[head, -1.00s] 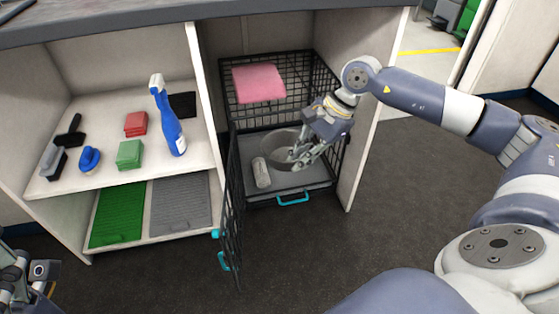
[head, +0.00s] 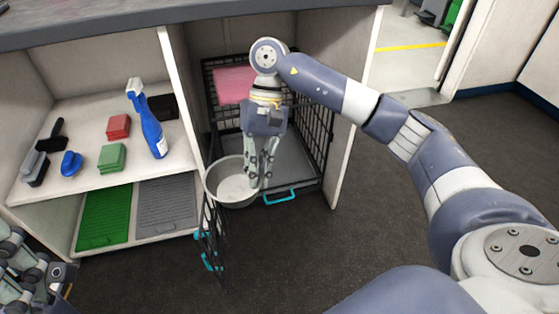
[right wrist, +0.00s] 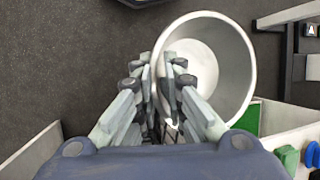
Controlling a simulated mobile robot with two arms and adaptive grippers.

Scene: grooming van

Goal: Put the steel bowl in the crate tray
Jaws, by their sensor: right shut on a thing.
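The steel bowl (head: 229,188) is a round, empty metal bowl with its opening up. My right gripper (head: 259,182) is shut on its right rim and holds it at the front left of the crate, above the open crate door. In the right wrist view, the fingers (right wrist: 161,72) straddle the rim of the bowl (right wrist: 235,62). The crate tray (head: 290,163) is the grey floor of the black wire crate, with a teal handle in front; my arm and the bowl hide part of it. My left gripper (head: 30,280) is at the lower left edge, away from the bowl.
The open wire door (head: 212,245) hangs in front of the crate. The shelf on the left holds a blue spray bottle (head: 149,120), brushes and sponges. Dark floor (head: 390,230) is clear on the right.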

